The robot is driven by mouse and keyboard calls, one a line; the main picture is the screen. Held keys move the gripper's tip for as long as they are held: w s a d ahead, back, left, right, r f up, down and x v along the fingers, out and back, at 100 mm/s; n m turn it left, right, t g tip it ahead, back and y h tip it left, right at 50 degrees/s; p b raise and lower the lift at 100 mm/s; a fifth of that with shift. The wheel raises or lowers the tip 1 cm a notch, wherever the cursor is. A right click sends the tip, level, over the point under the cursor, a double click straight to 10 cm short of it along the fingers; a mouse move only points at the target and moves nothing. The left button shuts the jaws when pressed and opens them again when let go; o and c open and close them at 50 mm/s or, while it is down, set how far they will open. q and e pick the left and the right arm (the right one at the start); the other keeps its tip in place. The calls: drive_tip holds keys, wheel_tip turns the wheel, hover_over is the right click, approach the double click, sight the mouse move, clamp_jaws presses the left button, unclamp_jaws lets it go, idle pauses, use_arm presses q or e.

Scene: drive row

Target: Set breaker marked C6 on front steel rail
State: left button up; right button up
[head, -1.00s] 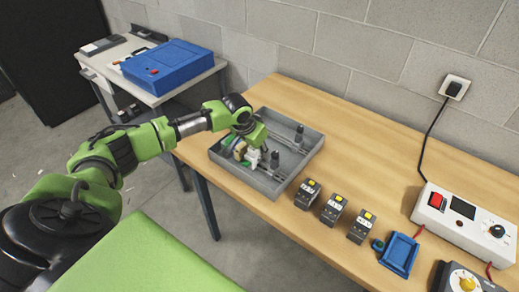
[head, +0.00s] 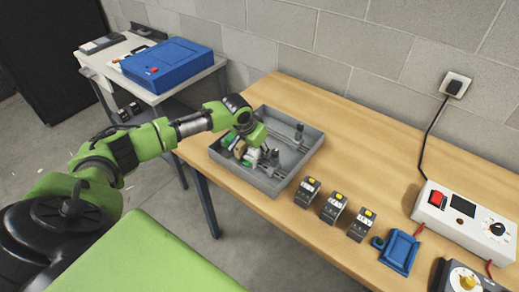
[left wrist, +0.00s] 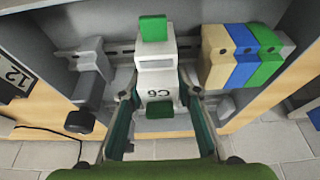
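The breaker marked C6 (left wrist: 157,90) is white with green parts, in the middle of the left wrist view, its label upside down. It stands at a steel rail (left wrist: 120,54) in the grey tray (head: 300,157). Whether it is seated on the rail cannot be told. My left gripper (left wrist: 159,92) has one finger on each side of the breaker and looks shut on it. In the head view my left gripper (head: 257,146) reaches down into the tray and partly hides the breaker. My right gripper is not in view.
Yellow, blue and green blocks (left wrist: 242,55) sit right of the breaker in the left wrist view; a grey end stop (left wrist: 92,75) is left. Several dark devices (head: 334,207), a blue holder (head: 400,252) and a white supply unit (head: 465,222) stand on the table right of the tray.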

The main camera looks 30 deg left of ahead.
use_arm(q)
drive_tip(key=shift+o, duration=0.5)
drive_tip(key=shift+r, duration=0.1)
drive_tip(key=v, duration=1.1)
drive_tip(key=shift+s+r, duration=0.15)
drive_tip(key=shift+r, duration=0.25)
